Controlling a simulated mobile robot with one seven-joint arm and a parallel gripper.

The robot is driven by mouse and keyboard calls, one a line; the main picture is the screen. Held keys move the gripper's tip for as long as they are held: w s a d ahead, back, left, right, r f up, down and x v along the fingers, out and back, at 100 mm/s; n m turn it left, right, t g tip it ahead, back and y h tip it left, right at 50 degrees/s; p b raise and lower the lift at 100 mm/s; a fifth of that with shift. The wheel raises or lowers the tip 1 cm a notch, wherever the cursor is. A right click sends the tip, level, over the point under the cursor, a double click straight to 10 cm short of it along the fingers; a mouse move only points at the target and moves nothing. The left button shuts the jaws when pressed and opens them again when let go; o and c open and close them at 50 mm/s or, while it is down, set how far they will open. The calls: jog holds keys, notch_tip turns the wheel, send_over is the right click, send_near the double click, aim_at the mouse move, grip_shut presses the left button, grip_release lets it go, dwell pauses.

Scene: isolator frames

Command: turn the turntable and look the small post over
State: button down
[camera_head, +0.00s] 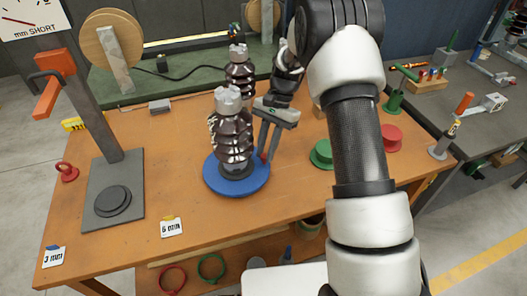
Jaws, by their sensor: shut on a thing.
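The blue turntable (212,183) lies flat on the orange bench. A glossy dark brown ribbed post (233,135) with a pale grey notched cap stands upright on it. My gripper (266,157) reaches down at the turntable's right edge, just right of the post. Its fingers are shut on a small red peg at the rim, mostly hidden between the fingertips. A second, similar brown post (240,72) stands behind the first, partly hidden by it.
A grey stand with an orange lever (58,75) stands at the left. Green (321,154) and red (386,138) spools lie right, beside my arm. Cards marked 3 mm (54,257) and 5 mm (171,227) lie near the front edge. Bench front is mostly clear.

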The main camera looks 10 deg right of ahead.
jog(key=shift+w+a+n, duration=0.15)
jog(key=shift+w+n, duration=0.45)
jog(key=shift+n, duration=0.1)
jog(key=shift+w, duration=0.1)
jog(key=c, duration=1.6)
grip_release()
jog(key=v, duration=1.1)
jog(key=p+v, duration=0.1)
jog(key=v, duration=0.5)
jog(key=shift+w+a+r, duration=0.2)
jog(key=shift+w+a, duration=0.05)
jog(key=shift+w, duration=0.1)
jog(key=shift+r, duration=0.1)
